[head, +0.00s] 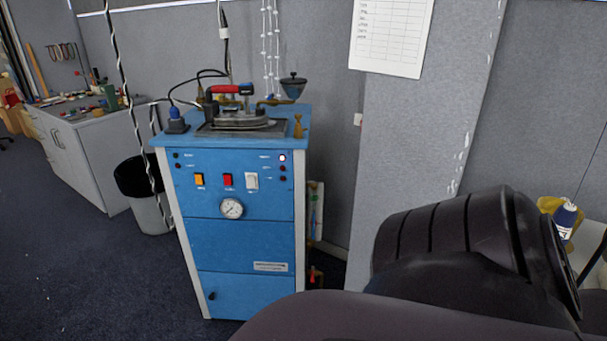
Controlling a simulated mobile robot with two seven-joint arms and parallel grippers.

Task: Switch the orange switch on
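The orange switch (199,180) is on the upper front panel of a blue ironing station (237,240), left of a red switch (227,180) and a white switch (251,181). It is too small to tell which way it is set. A small light (282,158) glows at the panel's upper right. A round gauge (232,209) sits below the switches. Neither of my grippers shows in the head view.
An iron (238,112) with a red handle rests on top of the station. A dark bin (146,190) and a grey cabinet (85,150) stand to the left. A grey wall pillar (415,130) stands right. The floor at front left is clear.

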